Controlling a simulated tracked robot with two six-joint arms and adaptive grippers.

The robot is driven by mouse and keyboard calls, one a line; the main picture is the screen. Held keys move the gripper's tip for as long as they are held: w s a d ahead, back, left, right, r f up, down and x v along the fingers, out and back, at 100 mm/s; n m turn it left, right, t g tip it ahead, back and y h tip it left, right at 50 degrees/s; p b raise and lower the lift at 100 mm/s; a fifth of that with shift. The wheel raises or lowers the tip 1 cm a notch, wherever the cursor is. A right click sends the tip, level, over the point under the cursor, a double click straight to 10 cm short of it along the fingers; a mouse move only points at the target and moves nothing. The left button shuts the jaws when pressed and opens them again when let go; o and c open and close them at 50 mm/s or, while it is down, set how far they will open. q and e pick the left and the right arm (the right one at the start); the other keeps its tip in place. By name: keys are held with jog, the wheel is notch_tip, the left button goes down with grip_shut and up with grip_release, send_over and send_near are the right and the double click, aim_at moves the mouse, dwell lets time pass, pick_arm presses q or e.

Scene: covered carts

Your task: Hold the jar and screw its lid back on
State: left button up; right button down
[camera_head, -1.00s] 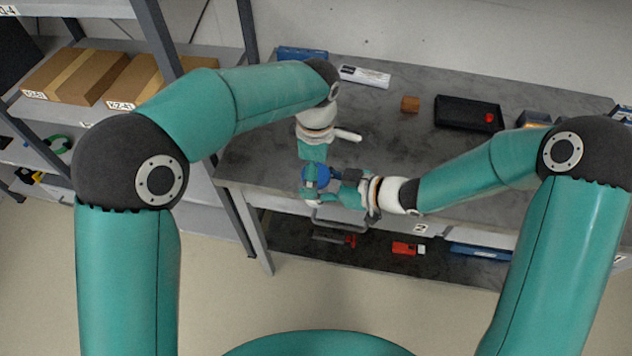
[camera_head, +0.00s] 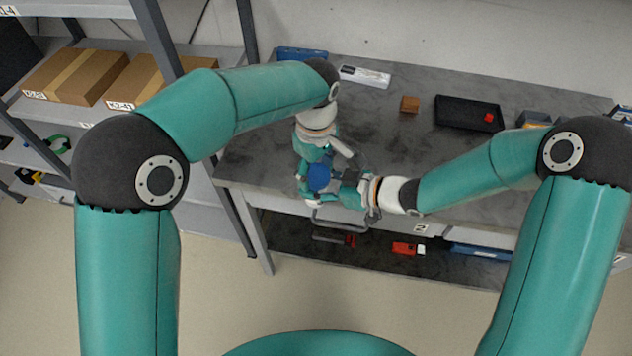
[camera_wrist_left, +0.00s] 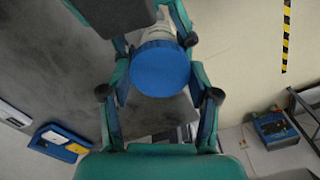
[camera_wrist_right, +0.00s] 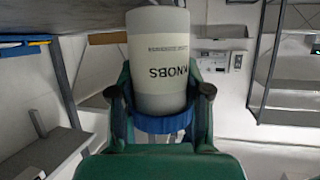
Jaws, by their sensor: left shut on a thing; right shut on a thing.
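The white jar (camera_wrist_right: 160,60) with a "KNOBS" label fills the middle of the right wrist view, its printing upside down. My right gripper (camera_head: 342,193) is shut on the jar from the side, with a finger at each side of it. The blue lid (camera_head: 319,177) sits at the jar's mouth. It also shows face-on in the left wrist view (camera_wrist_left: 160,68). My left gripper (camera_wrist_left: 160,95) is shut on the lid from above, its fingers at opposite sides of the rim. Whether a gap remains between lid and jar cannot be seen.
The grey workbench (camera_head: 375,120) is mostly clear in the middle. On it are a brown block (camera_head: 409,104), a black tray (camera_head: 465,112) with a red piece, and a white box (camera_head: 365,76) at the back. A shelf with cardboard boxes (camera_head: 85,75) stands at left.

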pick_arm(q)
jog(key=o, duration=1.3)
jog(key=shift+r, duration=2.3)
jog(key=shift+c, duration=0.4)
jog(key=n, duration=0.1)
jog(key=r+n, duration=0.1)
jog(key=n, duration=0.1)
jog(key=shift+r, duration=0.3)
jog(key=r+n, duration=0.2)
jog(key=n, duration=0.1)
jog(key=shift+n, duration=0.3)
